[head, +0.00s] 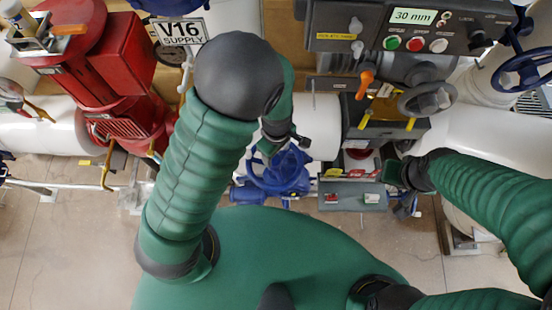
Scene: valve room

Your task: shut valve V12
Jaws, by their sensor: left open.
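No label reading V12 can be made out. A blue valve (282,172) with a handwheel sits low in the middle of the head view, on a white pipe. My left gripper (284,141) is open just above it; the arm hides part of it, and I cannot tell whether they touch. My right gripper (392,172) is at the right, beside the grey box below the machine; its fingers are too small and dark to read.
A sign reading V16 SUPPLY (182,32) hangs at the upper left, beside a red machine (110,75). A control panel (415,30) showing 30 mm is at the top right, above a grey handwheel (428,98). A blue handwheel (522,72) is at far right.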

